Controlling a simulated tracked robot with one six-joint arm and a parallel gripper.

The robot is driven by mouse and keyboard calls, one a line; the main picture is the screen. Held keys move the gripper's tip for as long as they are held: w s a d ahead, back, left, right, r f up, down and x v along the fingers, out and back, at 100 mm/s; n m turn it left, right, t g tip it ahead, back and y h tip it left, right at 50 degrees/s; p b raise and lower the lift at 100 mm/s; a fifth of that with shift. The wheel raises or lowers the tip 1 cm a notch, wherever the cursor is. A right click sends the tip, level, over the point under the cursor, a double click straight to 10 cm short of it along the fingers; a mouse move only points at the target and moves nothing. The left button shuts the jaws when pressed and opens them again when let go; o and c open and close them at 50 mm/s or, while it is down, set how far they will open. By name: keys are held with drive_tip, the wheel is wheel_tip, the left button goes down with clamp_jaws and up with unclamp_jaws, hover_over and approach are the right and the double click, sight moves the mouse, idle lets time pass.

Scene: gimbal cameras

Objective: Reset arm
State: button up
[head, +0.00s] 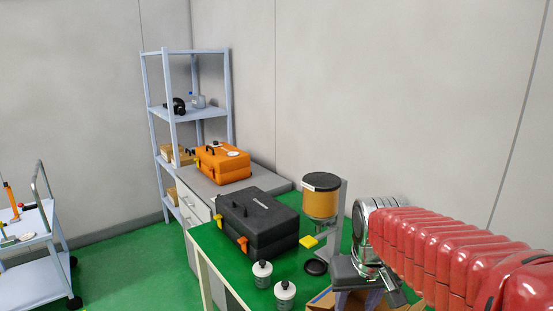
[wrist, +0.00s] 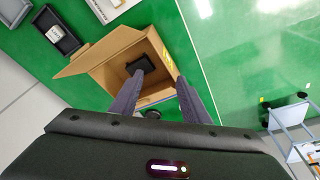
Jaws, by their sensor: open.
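My red segmented arm reaches in from the right in the head view, and its silver end stands over the right end of the green table (head: 214,240). In the wrist view my gripper (wrist: 158,92) is open, with its two dark fingers spread apart and nothing between them touching them. An open cardboard box (wrist: 102,60) lies beyond and below the fingers, with a black object (wrist: 141,65) inside it. In the head view only a corner of the cardboard box (head: 322,300) shows under my gripper.
On the table are a black case (head: 262,232), a dispenser with an amber container (head: 320,203), and two small white-topped bottles (head: 262,272). An orange case (head: 222,165) sits on the grey cabinet, near a shelf rack (head: 186,52). A trolley (head: 36,272) stands left; green floor between is clear.

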drive_tip(key=s+r+t, duration=0.1)
drive_tip(key=s+t, duration=0.2)
drive_tip(key=s, duration=1)
drive_tip(key=shift+s+a+r, duration=0.25)
drive_tip(key=shift+s+a, duration=0.1)
drive_tip(key=shift+s, duration=0.05)
drive_tip(key=shift+c, duration=0.7)
